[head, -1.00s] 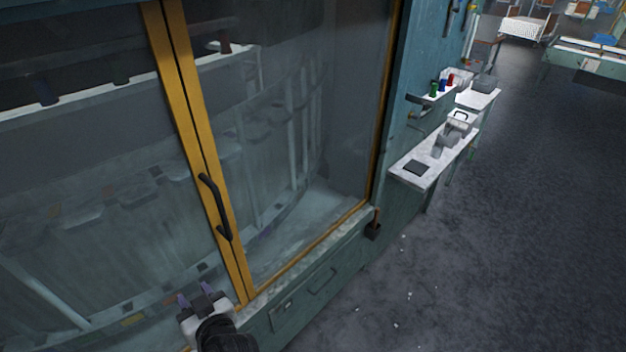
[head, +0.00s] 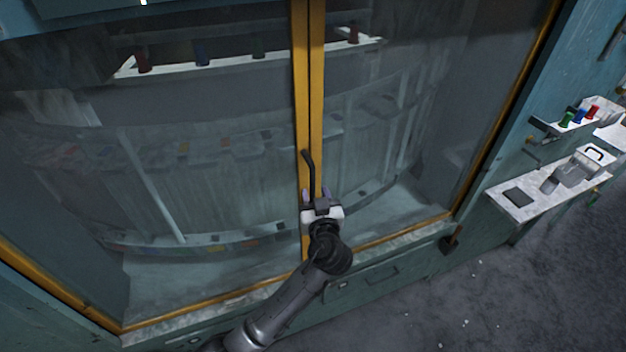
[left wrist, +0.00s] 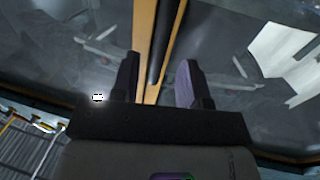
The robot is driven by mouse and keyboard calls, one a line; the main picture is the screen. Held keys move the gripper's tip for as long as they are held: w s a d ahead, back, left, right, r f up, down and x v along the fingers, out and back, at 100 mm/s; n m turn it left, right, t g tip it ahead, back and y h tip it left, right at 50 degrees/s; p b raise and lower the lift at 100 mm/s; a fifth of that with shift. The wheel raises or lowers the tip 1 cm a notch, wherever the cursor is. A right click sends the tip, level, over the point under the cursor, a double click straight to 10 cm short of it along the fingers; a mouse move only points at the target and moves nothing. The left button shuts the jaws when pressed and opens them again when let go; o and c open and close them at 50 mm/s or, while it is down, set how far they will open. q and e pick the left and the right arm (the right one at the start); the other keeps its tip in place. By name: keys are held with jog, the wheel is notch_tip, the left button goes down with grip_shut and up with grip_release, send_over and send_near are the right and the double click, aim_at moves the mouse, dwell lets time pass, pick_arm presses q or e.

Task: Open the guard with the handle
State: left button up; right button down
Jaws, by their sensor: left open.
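The guard is a large glazed front with yellow-framed panels (head: 318,80); two yellow uprights meet in the middle with no clear gap. A black bar handle (head: 309,165) stands upright on these uprights. My left gripper (head: 317,194) is at the lower part of the handle, with its fingers pointing at the guard. In the left wrist view, the dark handle (left wrist: 159,45) runs between the two spread fingers (left wrist: 159,72), closer to the left one. The fingers do not grip it. My right gripper is not in view.
Behind the glass are a shelf (head: 220,57) with coloured pieces and a curved rack. A drawer-like front with a pull (head: 382,274) lies below the guard. A side shelf (head: 520,208) projects at right. The floor (head: 480,310) at lower right is mostly clear.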

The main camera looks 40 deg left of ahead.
aim_at(313, 186)
pick_arm(q)
jog(key=shift+p+x, duration=0.4)
jog(key=shift+x, duration=1.85)
jog(key=shift+c, duration=0.5)
grip_shut()
